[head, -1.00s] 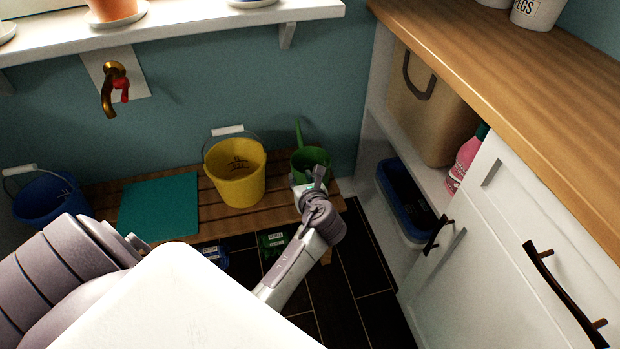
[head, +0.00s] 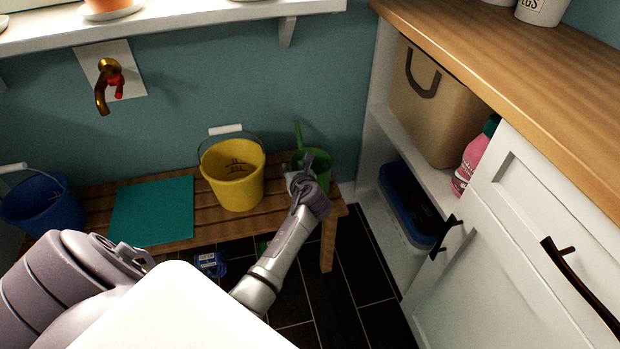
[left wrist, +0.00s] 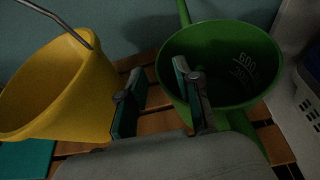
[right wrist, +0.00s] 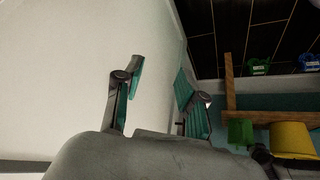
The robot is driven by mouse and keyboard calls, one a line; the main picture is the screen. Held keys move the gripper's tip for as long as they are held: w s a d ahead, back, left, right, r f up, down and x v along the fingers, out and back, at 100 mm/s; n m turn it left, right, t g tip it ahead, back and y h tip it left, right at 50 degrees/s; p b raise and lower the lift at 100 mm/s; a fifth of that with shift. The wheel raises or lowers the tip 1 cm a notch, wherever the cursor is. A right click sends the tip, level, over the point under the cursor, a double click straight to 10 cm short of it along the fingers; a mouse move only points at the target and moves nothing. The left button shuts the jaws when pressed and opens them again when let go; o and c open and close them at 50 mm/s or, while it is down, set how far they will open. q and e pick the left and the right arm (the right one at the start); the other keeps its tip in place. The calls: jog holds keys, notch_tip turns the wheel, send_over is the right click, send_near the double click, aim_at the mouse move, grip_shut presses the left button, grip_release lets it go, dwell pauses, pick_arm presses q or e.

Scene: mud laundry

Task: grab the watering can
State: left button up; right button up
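The green watering can (head: 321,166) stands at the right end of the slatted wooden bench (head: 182,205). In the left wrist view the can (left wrist: 228,55) is seen from above, with measuring marks inside it. My left gripper (left wrist: 160,88) is open. One finger overlaps the can's near left rim and the other is just left of the can, over the slats. I cannot tell whether the right-hand finger is inside the can or above it. In the head view the left gripper (head: 306,168) partly hides the can. My right gripper (right wrist: 158,92) is open and empty, near a pale surface.
A yellow bucket (head: 235,180) stands close left of the can, with a teal mat (head: 152,210) and blue bucket (head: 45,205) farther left. A white cabinet (head: 500,230) and shelf with a blue-rimmed bin (head: 405,215) stand right. A blue object (head: 209,264) lies on the floor.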

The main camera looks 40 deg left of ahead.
pick_arm(q)
jog(key=shift+b+x, duration=0.35)
jog(key=shift+x, duration=0.65)
pick_arm(e)
jog(key=w, duration=0.1)
jog(key=w+a+r+t, duration=0.1)
jog(key=w+r+t, duration=0.1)
jog(key=w, duration=0.1)
jog(key=shift+a+y, duration=0.2)
jog(key=shift+y, duration=0.2)
pick_arm(q)
grip_shut()
jog(key=shift+r, duration=0.1)
